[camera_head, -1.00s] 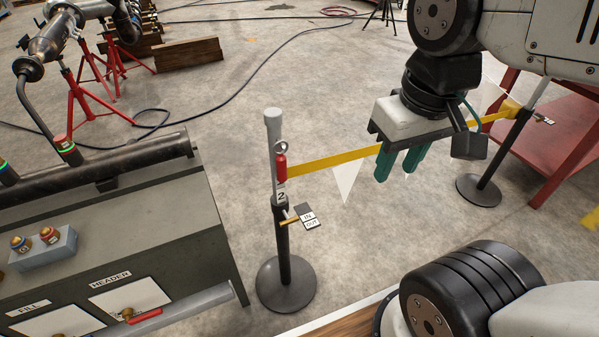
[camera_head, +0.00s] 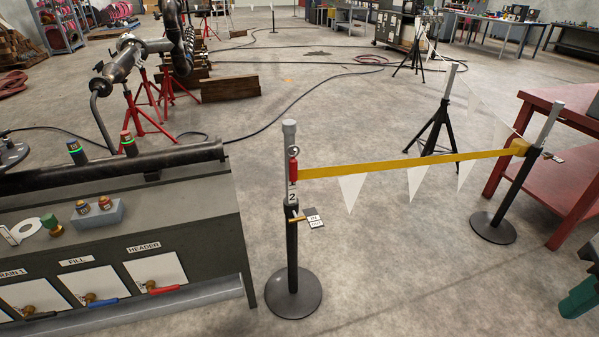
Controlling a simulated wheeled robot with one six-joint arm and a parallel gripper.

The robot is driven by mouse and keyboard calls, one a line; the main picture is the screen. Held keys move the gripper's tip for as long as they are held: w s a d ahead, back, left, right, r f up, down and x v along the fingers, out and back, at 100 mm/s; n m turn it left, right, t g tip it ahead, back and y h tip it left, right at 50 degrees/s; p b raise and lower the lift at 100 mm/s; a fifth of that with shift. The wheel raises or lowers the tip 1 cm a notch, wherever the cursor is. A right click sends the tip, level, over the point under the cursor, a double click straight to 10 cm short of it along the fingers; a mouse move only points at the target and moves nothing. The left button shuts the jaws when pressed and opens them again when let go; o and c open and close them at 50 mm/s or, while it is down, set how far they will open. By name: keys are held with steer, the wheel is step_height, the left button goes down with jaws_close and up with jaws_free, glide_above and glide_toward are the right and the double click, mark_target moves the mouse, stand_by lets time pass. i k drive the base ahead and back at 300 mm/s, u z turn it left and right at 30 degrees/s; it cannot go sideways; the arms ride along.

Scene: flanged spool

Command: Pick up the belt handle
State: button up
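The belt handle (camera_head: 293,167) is a small red grip with a ring on top. It sits at the upper part of the left post (camera_head: 292,250), marked 2, where the yellow belt (camera_head: 400,164) ends. The belt runs right to a second post (camera_head: 513,190), with white pennants hanging below it. My gripper (camera_head: 578,298) shows only in part at the lower right edge, as green finger pieces. It is far to the right of the handle and apart from it. The rest of it is cut off, so its opening is hidden.
A grey bench (camera_head: 130,240) with labelled valves stands at the left, near the left post. A red table (camera_head: 545,150) stands at the right behind the second post. A black tripod (camera_head: 436,130) stands behind the belt. The floor between the posts is clear.

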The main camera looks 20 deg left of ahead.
mark_target(293, 162)
steer(key=u, duration=0.25)
steer(key=i, duration=0.85)
steer(key=z, duration=0.2)
